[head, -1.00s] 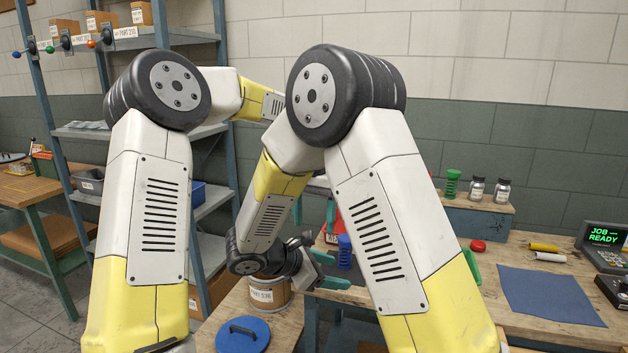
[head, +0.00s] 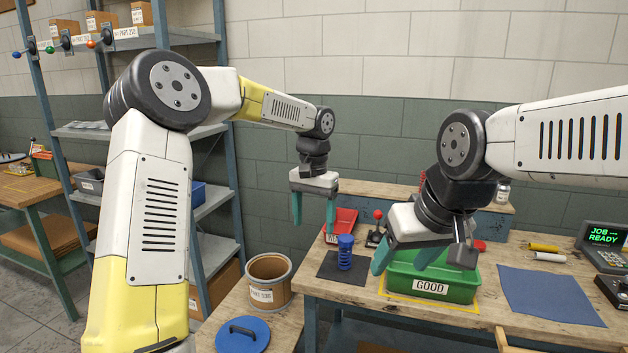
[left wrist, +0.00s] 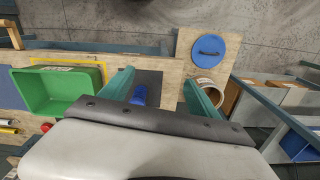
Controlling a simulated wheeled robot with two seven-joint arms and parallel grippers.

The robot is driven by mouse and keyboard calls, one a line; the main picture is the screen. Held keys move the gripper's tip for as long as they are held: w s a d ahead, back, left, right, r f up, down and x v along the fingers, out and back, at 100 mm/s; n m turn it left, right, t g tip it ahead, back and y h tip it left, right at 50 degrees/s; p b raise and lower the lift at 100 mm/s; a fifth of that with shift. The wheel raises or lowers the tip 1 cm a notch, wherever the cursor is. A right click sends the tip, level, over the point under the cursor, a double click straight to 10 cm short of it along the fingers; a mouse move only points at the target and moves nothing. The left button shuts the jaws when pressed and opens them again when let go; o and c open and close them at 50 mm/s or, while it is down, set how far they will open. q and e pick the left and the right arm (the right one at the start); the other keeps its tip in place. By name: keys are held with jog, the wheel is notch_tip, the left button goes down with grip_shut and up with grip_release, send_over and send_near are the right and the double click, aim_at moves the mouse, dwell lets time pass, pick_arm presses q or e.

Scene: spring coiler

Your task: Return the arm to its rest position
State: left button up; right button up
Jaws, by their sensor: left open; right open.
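My left gripper (head: 314,208) hangs open and empty in the head view, pointing down above the back left of the workbench. In the left wrist view its two teal fingers (left wrist: 160,95) are spread, with nothing between them at their height. My right gripper (head: 412,262) is open, with teal fingers in front of and over the green bin labelled GOOD (head: 432,287), hiding part of it. I cannot tell whether it touches the bin. The green bin also shows in the left wrist view (left wrist: 60,90).
Behind are a red bin (head: 341,222) and a red-knobbed lever (head: 376,232). An open drum (head: 268,283) and blue lid (head: 243,335) are at left. A blue cloth (head: 548,295) lies right.

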pick_arm(q)
jog(key=s+a+r+n+t, duration=0.1)
jog(key=s+a+r, duration=0.3)
jog(key=s, duration=0.3)
jog(key=s+a+r+n+t, duration=0.1)
jog(key=s+a+r+t, duration=0.1)
jog(key=s+a+r, duration=0.35)
jog(key=s+a+f+n+t+h, duration=0.1)
jog(key=s+a, duration=0.1)
jog(key=s, duration=0.5)
jog(key=s+a+n+t+h, duration=0.1)
jog(key=s+a+t, duration=0.1)
jog(key=s, duration=0.5)
jog(key=shift+a+f+n, duration=0.35)
jog(key=shift+n, duration=0.05)
pick_arm(e)
jog(key=shift+s+r+m+t+y, duration=0.3)
jog(key=shift+s+r+m+t, duration=0.2)
jog(key=shift+r+m, duration=0.25)
